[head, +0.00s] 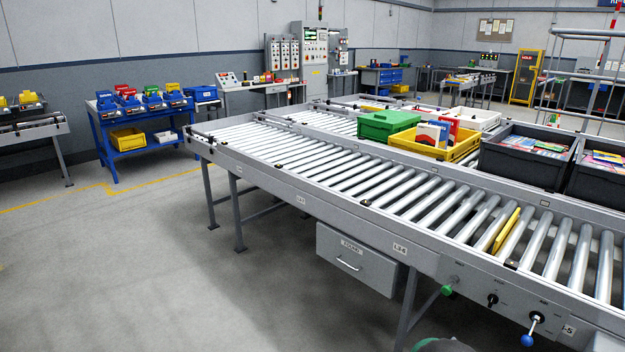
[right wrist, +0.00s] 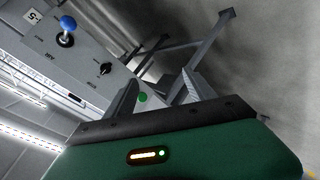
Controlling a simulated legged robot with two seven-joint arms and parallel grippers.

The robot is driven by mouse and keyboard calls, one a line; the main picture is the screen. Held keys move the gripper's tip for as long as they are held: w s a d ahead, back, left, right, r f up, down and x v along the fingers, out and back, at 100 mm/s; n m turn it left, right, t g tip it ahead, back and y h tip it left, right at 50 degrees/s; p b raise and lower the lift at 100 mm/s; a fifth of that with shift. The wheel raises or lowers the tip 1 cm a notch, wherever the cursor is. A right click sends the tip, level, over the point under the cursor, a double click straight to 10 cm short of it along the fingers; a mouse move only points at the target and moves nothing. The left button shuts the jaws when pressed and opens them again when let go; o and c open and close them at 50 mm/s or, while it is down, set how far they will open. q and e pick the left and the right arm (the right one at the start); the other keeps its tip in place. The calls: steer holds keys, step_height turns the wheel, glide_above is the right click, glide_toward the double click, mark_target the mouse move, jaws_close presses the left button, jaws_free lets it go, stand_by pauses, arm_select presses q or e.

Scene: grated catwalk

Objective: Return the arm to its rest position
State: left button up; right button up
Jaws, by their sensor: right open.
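My right gripper (right wrist: 160,88) shows in the right wrist view, with its two grey fingers apart and nothing held between them. It is in front of the conveyor's grey side panel. A green knob (right wrist: 142,97) shows in the gap between the fingers; the frames do not show contact. In the head view only a green and grey piece, likely of my right arm, shows at the bottom edge, below the panel. The green knob (head: 447,290), a black rotary knob (head: 492,299) and a blue-balled lever (head: 527,339) are on this panel. My left gripper is not in view.
The roller conveyor (head: 330,165) runs across the right side, with a drawer (head: 352,258) and legs below. A yellow flat item (head: 505,231) lies between rollers. Green, yellow and dark crates (head: 525,170) stand farther back. The concrete floor (head: 130,270) at left is clear.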

steer(key=s+a+r+m+g+y, duration=0.35)
steer(key=s+a+y, duration=0.25)
steer(key=s+a, duration=0.8)
steer(key=s+a+r+g+y, duration=0.1)
steer(key=s+a, duration=0.2)
steer(key=s, duration=0.3)
steer(key=s+a+r+g, duration=0.1)
steer(key=s+a+g, duration=0.1)
steer(key=s, duration=0.4)
steer(key=w+p+v, duration=0.3)
steer(key=p+v, duration=1.7)
steer(key=shift+r, duration=0.7)
steer(key=shift+w+d, duration=0.1)
